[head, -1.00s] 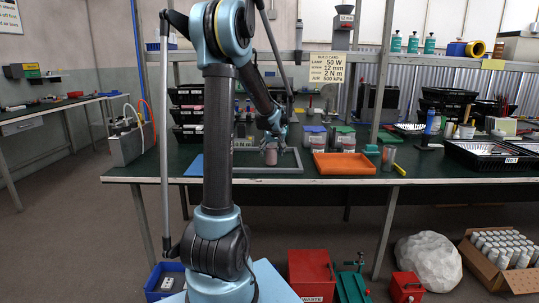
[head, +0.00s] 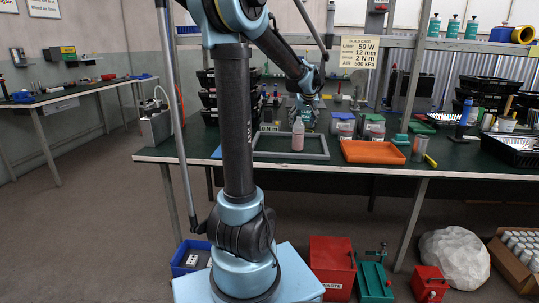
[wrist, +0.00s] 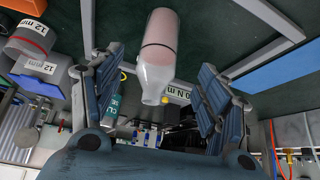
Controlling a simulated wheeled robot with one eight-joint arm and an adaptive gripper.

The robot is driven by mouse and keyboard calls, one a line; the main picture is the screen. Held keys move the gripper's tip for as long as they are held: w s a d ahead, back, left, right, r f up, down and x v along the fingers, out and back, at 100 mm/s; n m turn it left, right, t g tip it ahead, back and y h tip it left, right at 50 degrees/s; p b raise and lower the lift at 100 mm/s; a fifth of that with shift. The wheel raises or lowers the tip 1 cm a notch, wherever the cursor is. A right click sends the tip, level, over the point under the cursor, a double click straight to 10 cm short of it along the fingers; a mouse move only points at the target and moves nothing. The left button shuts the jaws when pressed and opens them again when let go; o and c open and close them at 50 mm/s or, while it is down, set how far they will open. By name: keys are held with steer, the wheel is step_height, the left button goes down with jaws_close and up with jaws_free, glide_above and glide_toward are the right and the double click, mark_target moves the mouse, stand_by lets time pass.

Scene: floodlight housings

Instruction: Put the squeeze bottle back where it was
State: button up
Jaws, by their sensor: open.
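The squeeze bottle (head: 298,136), with pinkish contents and a pale, clear upper part, stands upright on the green bench inside a grey rectangular frame (head: 262,156). It also shows in the wrist view (wrist: 158,60), with its nozzle pointing toward my gripper. My gripper (head: 304,112) is just behind and above the bottle in the head view. In the wrist view its two dark ribbed fingers (wrist: 155,82) are spread wide, one on each side of the bottle's line, with gaps to it. Nothing is held.
An orange tray (head: 373,152) and lidded containers (head: 342,127) stand right of the frame. Black stacked bins (head: 208,97) stand at the back left. A metal cup (head: 420,146) and a black crate (head: 512,150) are farther right. The bench's front edge is clear.

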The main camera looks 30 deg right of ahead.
steer(key=s+a+f+n+g+y, duration=0.1)
steer(key=s+a+f, duration=0.15)
steer(key=a, duration=1.15)
steer(key=s+a+f+n+g+y, duration=0.1)
steer(key=s+a, duration=0.2)
steer(key=a, duration=1)
steer(key=s+a+f+n+g, duration=0.1)
steer(key=s+a+f, duration=0.5)
steer(key=s+a, duration=0.2)
steer(key=s+a+f+n+g, duration=0.1)
steer(key=s+a+f, duration=0.6)
steer(key=s, duration=0.4)
steer(key=shift+s+a, duration=0.4)
steer(key=shift+a, duration=0.4)
